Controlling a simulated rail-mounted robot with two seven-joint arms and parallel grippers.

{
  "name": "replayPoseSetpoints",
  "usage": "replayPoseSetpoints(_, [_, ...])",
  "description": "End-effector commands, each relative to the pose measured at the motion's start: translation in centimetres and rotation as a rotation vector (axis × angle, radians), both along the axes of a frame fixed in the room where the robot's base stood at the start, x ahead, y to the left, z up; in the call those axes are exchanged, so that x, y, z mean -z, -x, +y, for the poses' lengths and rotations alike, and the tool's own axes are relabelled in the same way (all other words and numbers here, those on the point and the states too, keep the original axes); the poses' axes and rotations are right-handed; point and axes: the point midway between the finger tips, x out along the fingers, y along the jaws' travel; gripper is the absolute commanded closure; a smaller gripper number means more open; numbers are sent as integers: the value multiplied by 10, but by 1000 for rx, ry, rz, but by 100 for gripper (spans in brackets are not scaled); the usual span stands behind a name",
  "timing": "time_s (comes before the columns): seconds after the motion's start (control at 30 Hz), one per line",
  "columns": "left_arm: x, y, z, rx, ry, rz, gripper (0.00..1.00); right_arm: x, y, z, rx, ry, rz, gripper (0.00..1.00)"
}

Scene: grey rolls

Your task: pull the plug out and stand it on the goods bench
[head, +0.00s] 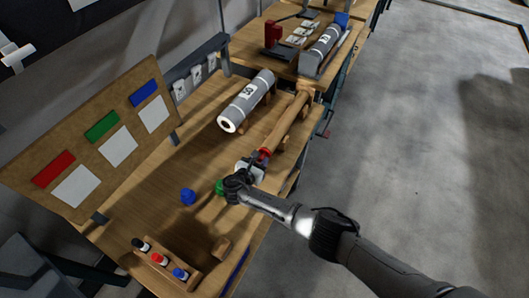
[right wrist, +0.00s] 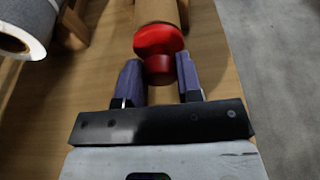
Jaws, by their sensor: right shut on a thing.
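The red plug (right wrist: 158,42) has a wide round head and a narrower knob. It sits at the near end of a brown cardboard tube (head: 285,125); how deep it sits is hard to tell. My right gripper (head: 259,161) is shut on the plug's knob, and its two dark fingers flank the knob in the right wrist view (right wrist: 160,75). The tube lies on wooden supports along the right side of the near wooden bench (head: 155,205). A second wooden bench (head: 250,42) stands beyond it. I cannot tell which is the goods bench. My left gripper is not seen.
A grey roll (head: 247,100) lies left of the tube. A blue plug (head: 188,196) and a partly hidden green plug (head: 220,187) stand on the near bench. A rack of small bottles (head: 160,262) is at its front. A colour-marked board (head: 100,140) stands along the left.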

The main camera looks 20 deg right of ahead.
Motion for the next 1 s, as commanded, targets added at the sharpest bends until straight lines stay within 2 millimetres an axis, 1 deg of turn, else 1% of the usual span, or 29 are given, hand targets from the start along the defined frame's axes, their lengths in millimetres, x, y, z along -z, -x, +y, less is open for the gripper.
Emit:
replayPoseSetpoints(0.5, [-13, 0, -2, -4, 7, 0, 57, -1, 14, 19, -1, 0, 0, 82])
replayPoseSetpoints(1.0, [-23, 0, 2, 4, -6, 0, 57, -1, 29, 38, 0, 1, -1, 82])
